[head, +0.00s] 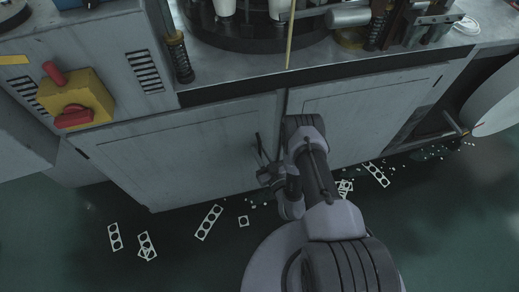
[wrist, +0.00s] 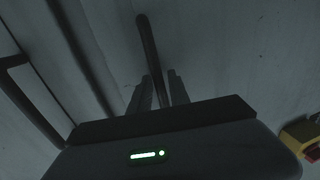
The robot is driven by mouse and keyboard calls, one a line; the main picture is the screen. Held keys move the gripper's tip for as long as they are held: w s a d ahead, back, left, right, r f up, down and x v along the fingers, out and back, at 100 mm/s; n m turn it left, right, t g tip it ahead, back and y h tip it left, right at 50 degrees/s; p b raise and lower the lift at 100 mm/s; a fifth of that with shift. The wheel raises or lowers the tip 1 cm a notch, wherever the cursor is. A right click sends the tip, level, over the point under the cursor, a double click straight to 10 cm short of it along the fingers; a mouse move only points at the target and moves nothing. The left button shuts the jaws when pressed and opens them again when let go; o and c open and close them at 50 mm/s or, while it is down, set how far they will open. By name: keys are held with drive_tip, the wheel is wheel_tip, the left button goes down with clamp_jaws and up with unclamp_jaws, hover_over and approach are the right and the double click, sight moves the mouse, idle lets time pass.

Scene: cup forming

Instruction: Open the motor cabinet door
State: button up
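The grey cabinet has a left door (head: 190,155) and a right door (head: 345,115). Both look closed, with a dark seam between them. The left door's dark bar handle (head: 257,142) stands near the seam. My gripper (head: 263,165) is at this handle. In the wrist view the handle (wrist: 147,40) runs between the two fingers of my gripper (wrist: 159,85), which are close together on either side of it. The finger contact is partly hidden by the gripper body. The right door's handle (wrist: 38,105) shows at the left of the wrist view; my arm covers it in the head view.
A yellow switch box (head: 85,95) with a red knob is on the panel at the left; it also shows in the wrist view (wrist: 300,135). Machine parts stand on the top above the doors. Punched white strips (head: 208,222) lie on the green floor, which is otherwise open.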

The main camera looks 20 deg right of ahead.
clamp_jaws()
drive_tip(key=shift+w+r, duration=0.1)
idle(1.1)
